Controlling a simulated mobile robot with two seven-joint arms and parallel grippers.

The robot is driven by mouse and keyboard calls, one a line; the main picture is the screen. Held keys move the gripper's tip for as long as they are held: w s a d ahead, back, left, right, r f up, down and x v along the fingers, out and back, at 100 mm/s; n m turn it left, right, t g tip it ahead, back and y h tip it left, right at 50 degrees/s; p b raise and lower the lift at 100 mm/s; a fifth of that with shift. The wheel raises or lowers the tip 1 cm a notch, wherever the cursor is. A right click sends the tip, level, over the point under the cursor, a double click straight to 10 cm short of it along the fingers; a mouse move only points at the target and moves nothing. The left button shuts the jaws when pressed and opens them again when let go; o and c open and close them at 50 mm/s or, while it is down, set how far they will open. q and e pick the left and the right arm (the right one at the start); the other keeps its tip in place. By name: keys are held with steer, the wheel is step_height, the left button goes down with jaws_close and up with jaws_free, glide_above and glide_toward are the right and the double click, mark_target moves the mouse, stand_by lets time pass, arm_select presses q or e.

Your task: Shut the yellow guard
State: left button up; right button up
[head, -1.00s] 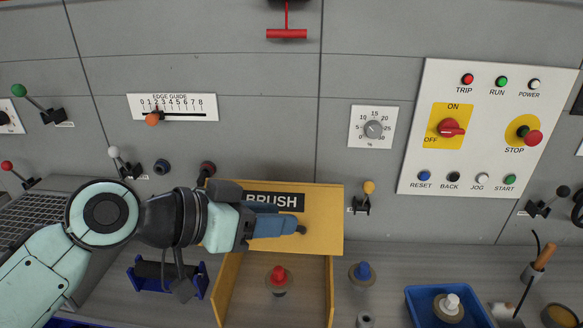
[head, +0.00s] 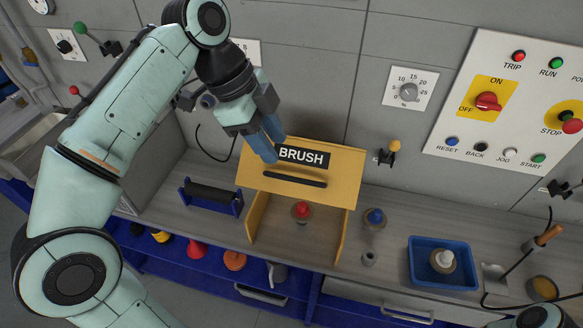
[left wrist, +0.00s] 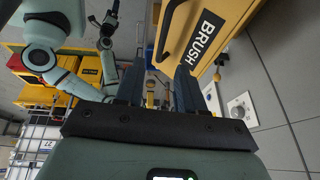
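The yellow guard (head: 335,182) with its BRUSH label and dark bar handle is raised, tilted up over an open-fronted yellow housing (head: 256,215). A red knob (head: 301,211) shows inside the housing. In the left wrist view the guard (left wrist: 225,12) is at the top, with its label and handle close beyond the fingers. My left gripper (head: 268,138) is open and empty at the guard's upper left edge; whether it touches cannot be told. Its two fingers stand apart in the wrist view (left wrist: 158,88). A dark, small end of my other arm (left wrist: 106,25) shows there too, too small to read.
A black roller on a blue stand (head: 211,196) is left of the housing. A blue-knobbed part (head: 375,218), a grey cylinder (head: 369,258) and a blue tray (head: 415,268) are to its right. A yellow-tipped lever (head: 388,152) is on the wall nearby. Wall space above the guard is free.

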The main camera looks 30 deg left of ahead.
mark_target(296, 178)
arm_select(q)
steer(key=x, duration=0.9)
steer(key=shift+w+r, duration=0.1)
steer(key=shift+w, duration=0.2)
jaws_close()
